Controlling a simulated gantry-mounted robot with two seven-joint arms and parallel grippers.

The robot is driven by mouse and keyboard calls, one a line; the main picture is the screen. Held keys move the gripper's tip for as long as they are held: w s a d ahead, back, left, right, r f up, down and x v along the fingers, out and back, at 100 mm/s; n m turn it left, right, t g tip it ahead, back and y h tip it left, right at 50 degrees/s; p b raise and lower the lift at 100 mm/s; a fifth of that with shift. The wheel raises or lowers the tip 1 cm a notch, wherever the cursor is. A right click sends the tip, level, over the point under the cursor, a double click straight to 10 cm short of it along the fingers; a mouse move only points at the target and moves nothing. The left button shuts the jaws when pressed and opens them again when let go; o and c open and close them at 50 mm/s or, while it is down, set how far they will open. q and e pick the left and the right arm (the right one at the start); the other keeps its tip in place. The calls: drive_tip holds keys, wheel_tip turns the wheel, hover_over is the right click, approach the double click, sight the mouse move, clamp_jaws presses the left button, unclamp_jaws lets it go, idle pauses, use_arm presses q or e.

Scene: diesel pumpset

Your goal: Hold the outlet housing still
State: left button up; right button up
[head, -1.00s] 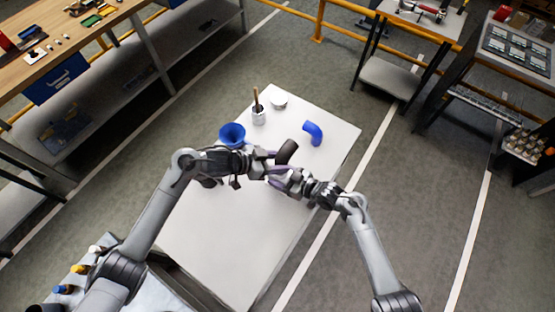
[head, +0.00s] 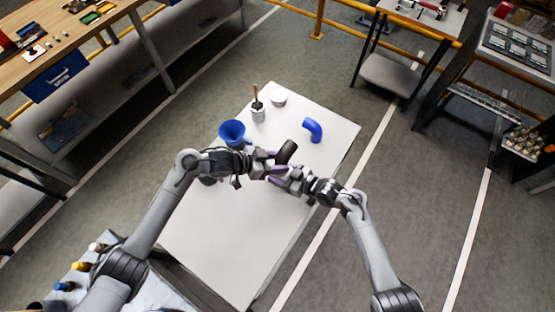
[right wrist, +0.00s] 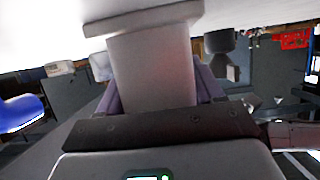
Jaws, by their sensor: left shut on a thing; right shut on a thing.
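My right gripper (head: 279,174) is shut on a pale grey flanged part, which looks like the outlet housing (right wrist: 150,65). In the right wrist view it stands between the purple fingers, with its wide flange at the top of the picture. In the head view this part is mostly hidden by the grippers. My left gripper (head: 273,160) is close beside the right one, above the white table (head: 215,240), with its jaws shut. A dark cylinder (head: 287,151) sticks out at the left fingertips and seems to be in them; the exact grip is hidden.
A blue funnel (head: 232,131), a pot with a brush (head: 258,112), a small white dish (head: 278,98) and a blue elbow pipe (head: 312,130) stand at the table's far end. A dark object (head: 208,181) lies partly under my left arm. The near part of the table is clear.

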use_arm(q)
drive_tip(key=shift+f, duration=0.35)
drive_tip(key=o, duration=1.4)
drive_tip(key=shift+s, duration=0.1)
drive_tip(key=shift+r, duration=0.1)
drive_tip(key=v, duration=1.2)
drive_tip(key=shift+a, duration=0.1)
use_arm(e)
drive_tip(key=o, duration=1.6)
